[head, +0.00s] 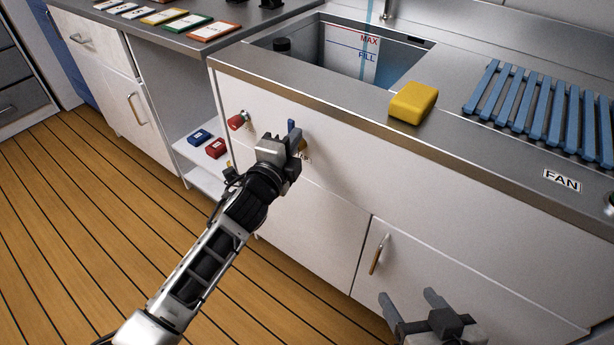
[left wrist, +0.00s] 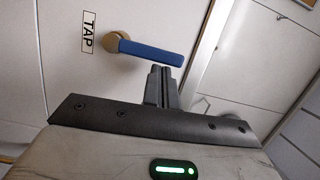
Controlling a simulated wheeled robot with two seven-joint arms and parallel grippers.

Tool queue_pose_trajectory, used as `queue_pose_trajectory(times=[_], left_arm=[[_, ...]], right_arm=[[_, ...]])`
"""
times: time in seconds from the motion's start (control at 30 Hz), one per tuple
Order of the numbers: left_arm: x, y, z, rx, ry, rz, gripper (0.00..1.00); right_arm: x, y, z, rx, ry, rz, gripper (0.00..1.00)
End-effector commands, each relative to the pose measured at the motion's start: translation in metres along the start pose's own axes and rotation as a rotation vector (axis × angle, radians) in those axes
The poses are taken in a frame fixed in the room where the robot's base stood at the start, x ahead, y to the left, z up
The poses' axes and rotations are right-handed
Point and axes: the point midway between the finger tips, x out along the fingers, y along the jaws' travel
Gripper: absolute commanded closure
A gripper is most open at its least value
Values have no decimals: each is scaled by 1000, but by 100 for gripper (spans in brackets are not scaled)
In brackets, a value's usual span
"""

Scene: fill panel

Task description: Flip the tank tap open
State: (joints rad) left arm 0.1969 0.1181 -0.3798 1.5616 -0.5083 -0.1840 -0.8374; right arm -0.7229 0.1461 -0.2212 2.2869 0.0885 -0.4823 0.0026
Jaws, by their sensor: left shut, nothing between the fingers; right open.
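The tap has a brass hub (left wrist: 119,42) and a blue lever (left wrist: 155,52), beside a TAP label (left wrist: 89,33) on the white cabinet front. In the head view the blue lever (head: 291,126) shows just above my left gripper (head: 295,145), which partly hides the tap. My left gripper is shut and empty. In the left wrist view its fingertips (left wrist: 161,72) are close to the lever's free end; I cannot tell whether they touch. The tank (head: 350,52) with MAX and FILL marks is sunk in the counter above. My right gripper (head: 412,303) is open and empty at the lower right.
A red knob (head: 238,120) juts from the cabinet front left of the tap. A yellow block (head: 413,102) lies on the counter edge, left of a blue slatted rack (head: 541,105). Red (head: 216,148) and blue (head: 200,136) items sit on a low shelf. A cabinet handle (head: 379,254) is near my right gripper.

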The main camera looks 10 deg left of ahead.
Motion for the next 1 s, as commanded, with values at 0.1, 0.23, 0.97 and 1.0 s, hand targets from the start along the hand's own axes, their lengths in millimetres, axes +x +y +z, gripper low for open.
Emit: queue_pose_trajectory(times=[0.1,0.23,0.97,1.0], left_arm=[[0,1,0,1,-1,2,100],[-1,2,-8,-2,1,2,100],[-101,3,-38,0,2,0,100],[-102,3,-38,0,2,0,100]], right_arm=[[0,0,0,0,0,0,36],[1,0,1,0,0,0,36],[-1,0,-1,2,-4,-1,36],[-1,0,-1,2,-5,-1,36]])
